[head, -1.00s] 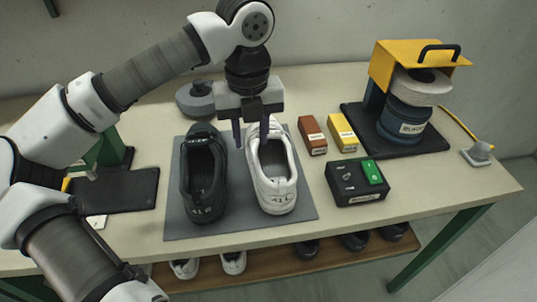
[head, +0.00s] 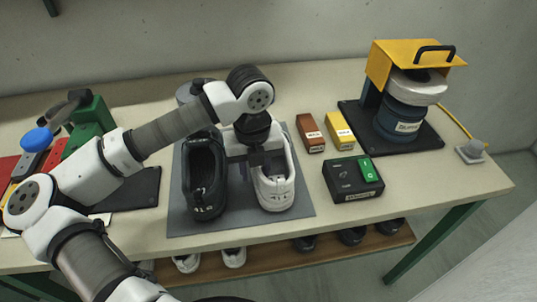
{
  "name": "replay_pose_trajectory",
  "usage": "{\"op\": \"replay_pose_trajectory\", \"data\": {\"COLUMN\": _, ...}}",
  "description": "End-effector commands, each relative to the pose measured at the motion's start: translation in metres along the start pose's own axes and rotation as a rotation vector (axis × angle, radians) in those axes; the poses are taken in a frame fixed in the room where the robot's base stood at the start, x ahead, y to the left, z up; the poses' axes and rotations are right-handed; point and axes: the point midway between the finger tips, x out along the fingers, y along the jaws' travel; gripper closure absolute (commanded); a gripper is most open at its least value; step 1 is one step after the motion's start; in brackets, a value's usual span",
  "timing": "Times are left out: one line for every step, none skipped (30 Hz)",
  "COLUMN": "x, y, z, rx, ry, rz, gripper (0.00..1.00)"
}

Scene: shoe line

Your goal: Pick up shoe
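A black shoe (head: 205,180) and a white shoe (head: 281,191) stand side by side on a grey mat (head: 235,222), toes toward the back of the table. My gripper (head: 256,172) is low at the white shoe, over its left side wall and opening. The fingertips are partly hidden by the shoe and the gripper body. I cannot tell whether the fingers are pressed on the shoe wall. The white shoe still rests on the mat. My arm covers part of the black shoe's toe.
Right of the mat are a brown box (head: 311,133), a yellow box (head: 341,130) and a black switch box (head: 353,180) with a green button. A buffing machine (head: 404,105) stands at the back right. Green and red equipment (head: 88,125) is at the left. More shoes sit on a lower shelf (head: 275,256).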

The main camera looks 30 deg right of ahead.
Motion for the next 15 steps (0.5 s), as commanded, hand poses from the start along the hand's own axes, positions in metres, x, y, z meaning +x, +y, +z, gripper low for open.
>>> {"op": "replay_pose_trajectory", "data": {"x": 0.0000, "y": 0.0001, "z": 0.0000, "rx": 0.000, "ry": 0.000, "rz": 0.000, "gripper": 0.66}}
{"op": "replay_pose_trajectory", "data": {"x": 0.0000, "y": 0.0001, "z": 0.0000, "rx": 0.000, "ry": 0.000, "rz": 0.000, "gripper": 0.66}}
{"op": "replay_pose_trajectory", "data": {"x": -0.0001, "y": 0.0001, "z": 0.0000, "rx": 0.000, "ry": 0.000, "rz": 0.000, "gripper": 0.69}}
{"op": "replay_pose_trajectory", "data": {"x": -0.0001, "y": 0.0001, "z": 0.0000, "rx": 0.000, "ry": 0.000, "rz": 0.000, "gripper": 0.73}}
{"op": "replay_pose_trajectory", "data": {"x": -0.0002, "y": 0.0001, "z": 0.0000, "rx": 0.000, "ry": 0.000, "rz": 0.000, "gripper": 0.77}}
{"op": "replay_pose_trajectory", "data": {"x": -0.0002, "y": 0.0001, "z": 0.0000, "rx": 0.000, "ry": 0.000, "rz": 0.000, "gripper": 0.82}}
{"op": "replay_pose_trajectory", "data": {"x": -0.0002, "y": 0.0001, "z": 0.0000, "rx": 0.000, "ry": 0.000, "rz": 0.000, "gripper": 0.86}}
{"op": "replay_pose_trajectory", "data": {"x": -0.0003, "y": 0.0001, "z": 0.0000, "rx": 0.000, "ry": 0.000, "rz": 0.000, "gripper": 0.90}}
{"op": "replay_pose_trajectory", "data": {"x": -0.0003, "y": 0.0001, "z": 0.0000, "rx": 0.000, "ry": 0.000, "rz": 0.000, "gripper": 0.95}}
{"op": "replay_pose_trajectory", "data": {"x": -0.0003, "y": 0.0001, "z": 0.0000, "rx": 0.000, "ry": 0.000, "rz": 0.000, "gripper": 0.99}}
{"op": "replay_pose_trajectory", "data": {"x": -0.0004, "y": 0.0001, "z": 0.0000, "rx": 0.000, "ry": 0.000, "rz": 0.000, "gripper": 1.00}}
{"op": "replay_pose_trajectory", "data": {"x": -0.0004, "y": 0.0001, "z": 0.0000, "rx": 0.000, "ry": 0.000, "rz": 0.000, "gripper": 1.00}}
{"op": "replay_pose_trajectory", "data": {"x": -0.0004, "y": 0.0001, "z": 0.0000, "rx": 0.000, "ry": 0.000, "rz": 0.000, "gripper": 1.00}}
{"op": "replay_pose_trajectory", "data": {"x": -0.0004, "y": 0.0001, "z": 0.0000, "rx": 0.000, "ry": 0.000, "rz": 0.000, "gripper": 1.00}}
{"op": "replay_pose_trajectory", "data": {"x": -0.0005, "y": 0.0001, "z": 0.0000, "rx": 0.000, "ry": 0.000, "rz": 0.000, "gripper": 1.00}}
